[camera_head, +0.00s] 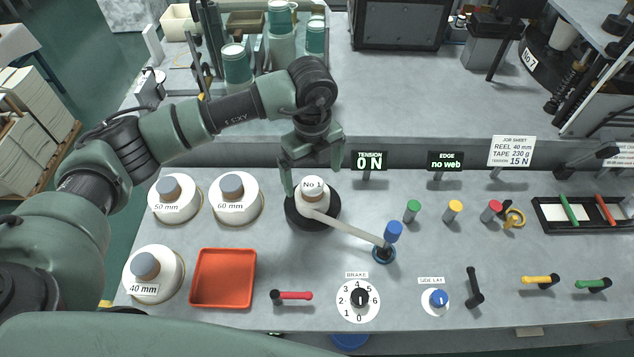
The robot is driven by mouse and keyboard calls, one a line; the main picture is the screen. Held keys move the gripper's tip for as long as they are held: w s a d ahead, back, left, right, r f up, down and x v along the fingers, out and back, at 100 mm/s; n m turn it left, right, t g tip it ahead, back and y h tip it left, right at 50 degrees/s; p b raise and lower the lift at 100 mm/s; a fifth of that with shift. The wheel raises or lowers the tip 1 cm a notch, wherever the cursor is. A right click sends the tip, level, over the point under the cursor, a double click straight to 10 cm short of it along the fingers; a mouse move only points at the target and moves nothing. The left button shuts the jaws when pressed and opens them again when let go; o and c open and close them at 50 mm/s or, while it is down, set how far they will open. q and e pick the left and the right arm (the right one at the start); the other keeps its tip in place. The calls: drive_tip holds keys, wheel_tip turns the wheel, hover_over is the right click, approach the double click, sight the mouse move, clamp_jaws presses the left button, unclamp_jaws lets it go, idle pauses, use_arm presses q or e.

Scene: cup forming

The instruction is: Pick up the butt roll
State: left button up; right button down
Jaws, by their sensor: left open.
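A small white roll marked No 1 (314,199), which I take for the butt roll, sits upright on a round black base (299,219). A pale strip (345,227) runs from it to a blue-topped post (392,233) at its right. My left gripper (312,178) is right over the roll, pointing down. Its fingers are apart, one on each side of the roll's top. I cannot tell whether they touch it. My right gripper is not in view.
White reels marked 50 mm (174,207), 60 mm (236,207) and 40 mm (149,282) stand at left. An empty red tray (223,279) lies in front. A red lever (295,295), the brake dial (358,300) and coloured pegs (453,209) stand around. Signs line the back.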

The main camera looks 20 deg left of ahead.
sight(312, 186)
use_arm(q)
drive_tip(key=f+p, duration=0.1)
drive_tip(key=s+f+p, duration=0.1)
drive_tip(key=f, duration=0.1)
drive_tip(key=shift+s+f, duration=0.1)
drive_tip(key=shift+f, duration=0.15)
drive_tip(key=f, duration=0.1)
drive_tip(key=f+p, duration=0.1)
drive_tip(key=shift+w+d+f, duration=0.1)
drive_tip(key=shift+w+f, duration=0.15)
drive_tip(key=shift+f, duration=0.45)
drive_tip(key=c, duration=1.6)
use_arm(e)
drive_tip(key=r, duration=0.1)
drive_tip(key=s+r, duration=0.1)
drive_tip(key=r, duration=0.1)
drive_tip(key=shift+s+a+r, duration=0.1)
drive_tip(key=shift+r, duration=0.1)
